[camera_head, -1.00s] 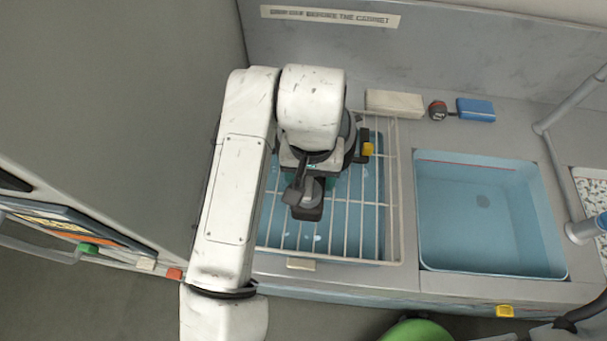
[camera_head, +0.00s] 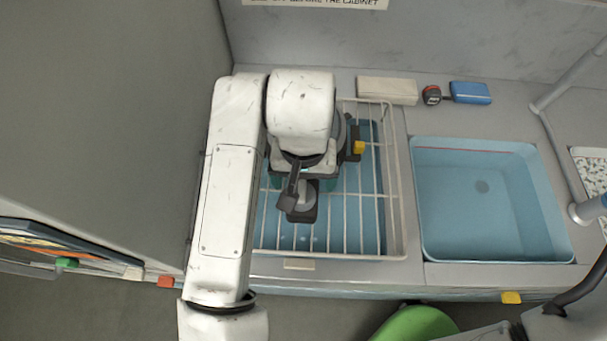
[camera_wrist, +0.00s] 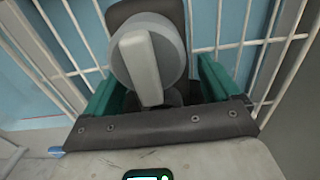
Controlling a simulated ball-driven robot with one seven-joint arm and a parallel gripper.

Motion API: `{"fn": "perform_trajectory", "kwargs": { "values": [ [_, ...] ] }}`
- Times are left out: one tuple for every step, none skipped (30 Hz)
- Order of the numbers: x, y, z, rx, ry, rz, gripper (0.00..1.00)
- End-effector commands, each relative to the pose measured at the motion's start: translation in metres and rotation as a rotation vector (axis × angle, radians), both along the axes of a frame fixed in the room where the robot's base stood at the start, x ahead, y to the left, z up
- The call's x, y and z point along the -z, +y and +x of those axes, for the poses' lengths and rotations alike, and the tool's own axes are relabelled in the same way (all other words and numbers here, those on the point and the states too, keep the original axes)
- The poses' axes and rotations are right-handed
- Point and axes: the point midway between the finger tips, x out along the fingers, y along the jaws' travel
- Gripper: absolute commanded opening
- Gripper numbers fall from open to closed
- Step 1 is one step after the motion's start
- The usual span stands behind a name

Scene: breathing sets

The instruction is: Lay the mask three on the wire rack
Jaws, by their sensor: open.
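The wire rack (camera_head: 399,200) is a white wire grid over a blue basin, left of centre in the head view. A dark mask with a round grey cap (camera_head: 303,206) shows over the rack's left part, at my gripper (camera_head: 300,184). In the wrist view the mask (camera_wrist: 150,62) lies between the teal fingers of my gripper (camera_wrist: 158,88), which stand apart. Rack bars show behind it. It appears to be on the bars, but its underside and contact with the fingers are hidden. I cannot read a number on it.
A blue open sink (camera_head: 490,205) is right of the rack. A pale block (camera_head: 387,90), a small dark round item (camera_head: 431,95) and a blue box (camera_head: 471,92) stand along the back. A grey cabinet wall is at left. A green round thing (camera_head: 415,325) is below the counter.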

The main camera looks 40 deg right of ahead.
Motion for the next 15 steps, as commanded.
{"fn": "perform_trajectory", "kwargs": {
  "values": [
    [0.0, 0.0, 0.0, 0.0, 0.0, 0.0, 0.9],
    [0.0, 0.0, 0.0, 0.0, 0.0, 0.0, 0.9],
    [0.0, 0.0, 0.0, 0.0, 0.0, 0.0, 0.9],
    [0.0, 0.0, 0.0, 0.0, 0.0, 0.0, 0.9],
    [-0.001, 0.0, 0.0, 0.0, 0.0, 0.0, 0.9],
    [-0.002, 0.0, 0.0, 0.0, 0.0, 0.0, 0.9],
    [-0.003, 0.0, 0.0, 0.0, 0.0, 0.0, 0.9],
    [-0.005, 0.0, 0.0, 0.001, -0.001, 0.0, 0.9],
    [-0.008, 0.0, 0.0, 0.001, -0.001, -0.001, 0.9],
    [-0.012, 0.0, 0.0, 0.002, -0.002, -0.001, 0.9],
    [-0.016, 0.0, 0.001, 0.001, -0.003, 0.0, 0.9],
    [-0.023, 0.0, 0.001, 0.001, -0.003, 0.0, 0.9],
    [-0.028, 0.0, 0.0, 0.002, -0.003, 0.0, 0.9],
    [-0.034, 0.0, 0.0, 0.003, -0.004, 0.0, 0.9],
    [-0.043, 0.0, 0.0, 0.003, -0.004, -0.001, 0.9]
  ]
}}
